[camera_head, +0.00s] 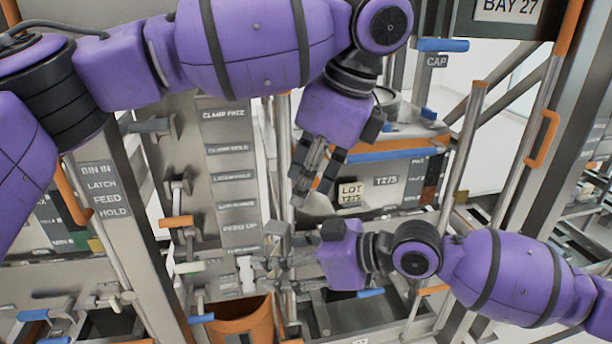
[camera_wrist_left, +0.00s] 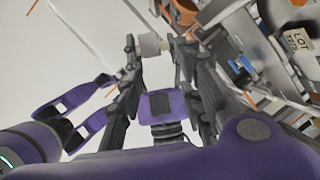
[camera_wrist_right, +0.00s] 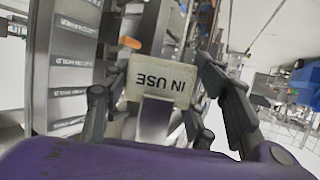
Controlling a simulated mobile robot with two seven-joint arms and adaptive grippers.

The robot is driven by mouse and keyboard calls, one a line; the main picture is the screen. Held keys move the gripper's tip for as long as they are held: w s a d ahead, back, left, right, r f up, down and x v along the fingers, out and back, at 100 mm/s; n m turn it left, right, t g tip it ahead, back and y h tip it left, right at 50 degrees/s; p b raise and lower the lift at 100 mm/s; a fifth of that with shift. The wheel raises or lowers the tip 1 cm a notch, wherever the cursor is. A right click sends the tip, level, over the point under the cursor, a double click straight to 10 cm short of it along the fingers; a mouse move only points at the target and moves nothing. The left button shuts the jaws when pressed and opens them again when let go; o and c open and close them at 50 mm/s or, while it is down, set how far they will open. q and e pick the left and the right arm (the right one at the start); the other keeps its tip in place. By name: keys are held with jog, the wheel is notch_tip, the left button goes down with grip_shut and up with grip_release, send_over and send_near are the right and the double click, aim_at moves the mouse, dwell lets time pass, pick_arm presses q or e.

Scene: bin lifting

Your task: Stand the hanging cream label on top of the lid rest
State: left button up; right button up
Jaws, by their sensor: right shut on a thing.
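A cream label reading IN USE (camera_wrist_right: 155,80) is upside down between the fingers of my right gripper (camera_wrist_right: 165,72) in the right wrist view. The right gripper is shut on it. In the head view the right gripper (camera_head: 283,250) is left of its wrist, in front of the frame; the label is not clear there. My left gripper (camera_head: 315,180) is above it, pointing down, with its fingers apart. In the left wrist view a pale block (camera_wrist_left: 150,43) shows near the left fingertips (camera_wrist_left: 155,45); I cannot tell whether they touch it. I cannot identify the lid rest surely.
A cream LOT tag (camera_head: 350,193) is on the blue-edged unit (camera_head: 395,154) at the centre right. An orange bin (camera_head: 240,318) stands low at the centre. A metal post (camera_head: 470,120) and orange handles (camera_head: 543,138) are at the right. A labelled panel (camera_head: 232,185) stands left of the grippers.

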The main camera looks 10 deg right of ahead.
aim_at(281, 227)
pick_arm(q)
jog(key=shift+y, duration=0.4)
jog(key=x, duration=0.7)
jog(key=a+x, duration=0.1)
jog(key=x, duration=0.2)
jog(key=shift+s+a+f, duration=0.1)
jog(key=shift+s+f, duration=0.2)
jog(key=c, duration=0.8)
grip_shut()
pick_arm(e)
jog(key=o, duration=1.1)
jog(key=shift+a, duration=0.1)
